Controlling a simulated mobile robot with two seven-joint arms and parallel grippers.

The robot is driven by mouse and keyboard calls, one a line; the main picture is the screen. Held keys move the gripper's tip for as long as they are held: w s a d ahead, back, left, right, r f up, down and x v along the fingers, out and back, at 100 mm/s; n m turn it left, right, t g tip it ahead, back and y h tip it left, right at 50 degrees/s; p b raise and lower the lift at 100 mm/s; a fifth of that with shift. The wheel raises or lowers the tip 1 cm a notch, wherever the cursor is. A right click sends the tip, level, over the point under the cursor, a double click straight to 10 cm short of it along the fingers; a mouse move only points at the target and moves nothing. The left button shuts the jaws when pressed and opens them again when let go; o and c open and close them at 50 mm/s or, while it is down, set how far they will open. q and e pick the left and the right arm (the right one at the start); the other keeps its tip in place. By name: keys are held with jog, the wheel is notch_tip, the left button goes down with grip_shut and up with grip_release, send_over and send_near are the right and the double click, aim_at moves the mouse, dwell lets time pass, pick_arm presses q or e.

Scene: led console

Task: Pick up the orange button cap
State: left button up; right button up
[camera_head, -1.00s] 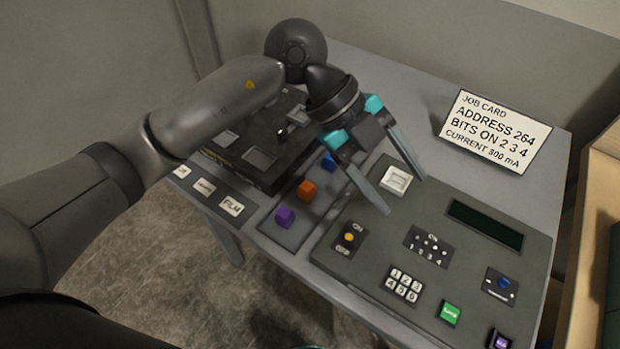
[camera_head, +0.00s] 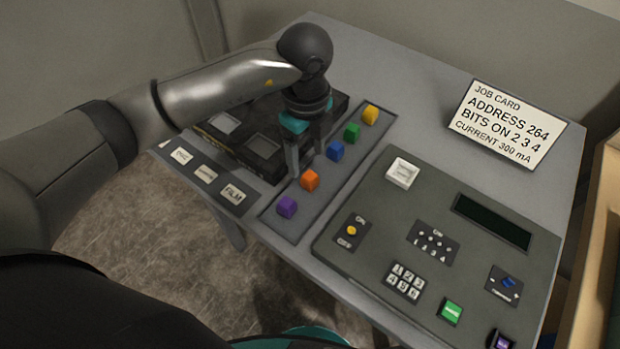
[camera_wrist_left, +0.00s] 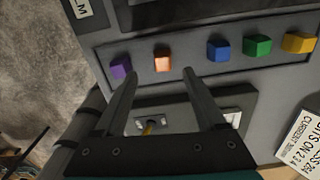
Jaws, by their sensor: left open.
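The orange button cap (camera_head: 310,180) sits in a shallow tray (camera_head: 279,225) between a purple cap (camera_head: 287,207) and a blue cap (camera_head: 335,150). My left gripper (camera_head: 305,172) is open and points down over the tray near the orange cap. In the left wrist view the orange cap (camera_wrist_left: 162,60) shows just beyond and between the two fingertips (camera_wrist_left: 162,74), with nothing held. I cannot tell the exact height of the fingertips above it. My right gripper is not in view.
Green (camera_head: 352,131) and yellow (camera_head: 370,114) caps stand farther along the tray. A black box with square recesses (camera_head: 225,124) lies left of it. The console (camera_head: 345,275) with switches and keypad is to the right. A job card (camera_head: 507,124) stands behind the console.

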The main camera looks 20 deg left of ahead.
aim_at(310, 175)
pick_arm(q)
jog(key=shift+w+d+f, duration=0.1)
jog(key=shift+d+f, duration=0.05)
jog(key=shift+f, duration=1.35)
jog(key=shift+d+f, duration=0.1)
jog(key=shift+f, duration=1.35)
jog(key=shift+c, duration=0.4)
grip_shut()
